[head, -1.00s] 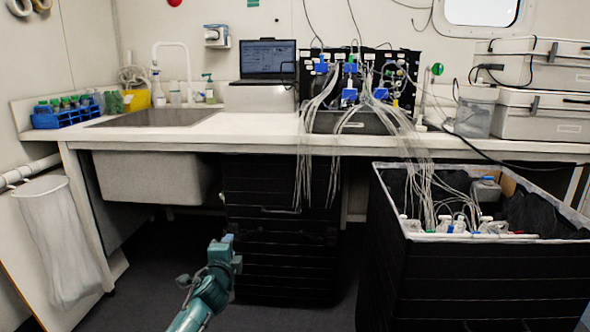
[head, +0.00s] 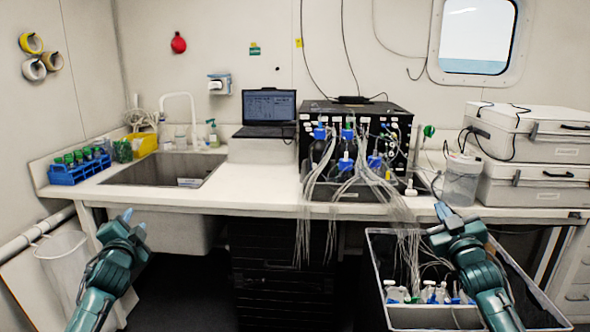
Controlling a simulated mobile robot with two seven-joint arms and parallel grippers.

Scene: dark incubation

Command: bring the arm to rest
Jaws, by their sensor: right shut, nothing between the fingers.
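My left gripper (head: 134,221) is raised in front of the sink end of the bench, at the left. Its two fingertips show apart, with nothing seen between them. I cannot tell the exact gap between either gripper and the bench.
The white bench (head: 250,205) runs across the view. Thin tubes hang from the bottle rack (head: 400,120) into the open crate (head: 440,318) with bottles. A laptop (head: 268,107), sink (head: 165,172) and grey cases (head: 535,180) line the bench. A white bin (head: 65,250) stands left.

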